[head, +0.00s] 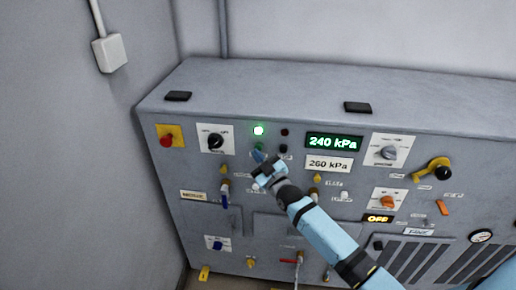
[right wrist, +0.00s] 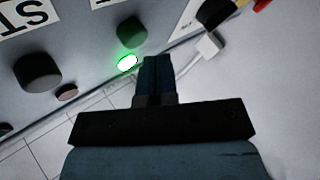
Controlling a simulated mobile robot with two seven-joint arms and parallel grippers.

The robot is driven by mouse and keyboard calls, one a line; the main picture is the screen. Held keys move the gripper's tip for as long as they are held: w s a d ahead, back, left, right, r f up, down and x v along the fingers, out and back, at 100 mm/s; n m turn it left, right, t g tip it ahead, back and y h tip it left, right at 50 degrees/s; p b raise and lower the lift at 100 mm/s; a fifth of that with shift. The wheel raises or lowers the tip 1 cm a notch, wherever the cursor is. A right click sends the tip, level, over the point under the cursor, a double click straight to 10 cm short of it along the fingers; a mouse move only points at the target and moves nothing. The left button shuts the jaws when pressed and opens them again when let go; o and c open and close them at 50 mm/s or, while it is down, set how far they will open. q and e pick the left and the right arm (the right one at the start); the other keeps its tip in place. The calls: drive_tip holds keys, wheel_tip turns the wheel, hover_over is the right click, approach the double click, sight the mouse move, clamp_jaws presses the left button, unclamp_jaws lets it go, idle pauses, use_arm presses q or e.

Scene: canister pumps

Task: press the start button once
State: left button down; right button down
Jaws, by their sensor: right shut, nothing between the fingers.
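A dark green round button (right wrist: 131,31), which I take as the start button, sits on the grey panel beside a lit green lamp (right wrist: 127,63). My left gripper is not in view.
A black button (right wrist: 37,72) and a dark reddish lamp (right wrist: 66,92) are close by.

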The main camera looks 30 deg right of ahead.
drive_tip(key=shift+s, duration=0.1)
drive_tip(key=s+a+p, duration=0.1)
drive_tip(key=s, duration=0.1)
drive_tip(key=s+a+p, duration=0.1)
drive_tip(key=a, duration=0.1)
drive_tip(key=shift+s, duration=0.4)
idle(0.5)
drive_tip(key=s+a+f+m+g, duration=0.1)
drive_tip(key=s+a+f+g, duration=0.2)
drive_tip(key=s+f, duration=0.3)
drive_tip(key=s+a+f+m+g, duration=0.1)
drive_tip(key=s+a+f+g, duration=0.2)
drive_tip(key=s, duration=1)
drive_tip(key=s+a+f+m+g+y, duration=0.1)
drive_tip(key=s+a+f+g, duration=0.3)
drive_tip(key=s+f, duration=0.5)
drive_tip(key=shift+s+f+m+p, duration=0.25)
drive_tip(key=shift+s+m+p, duration=0.15)
drive_tip(key=shift+s, duration=0.15)
drive_tip(key=shift+a, duration=0.1)
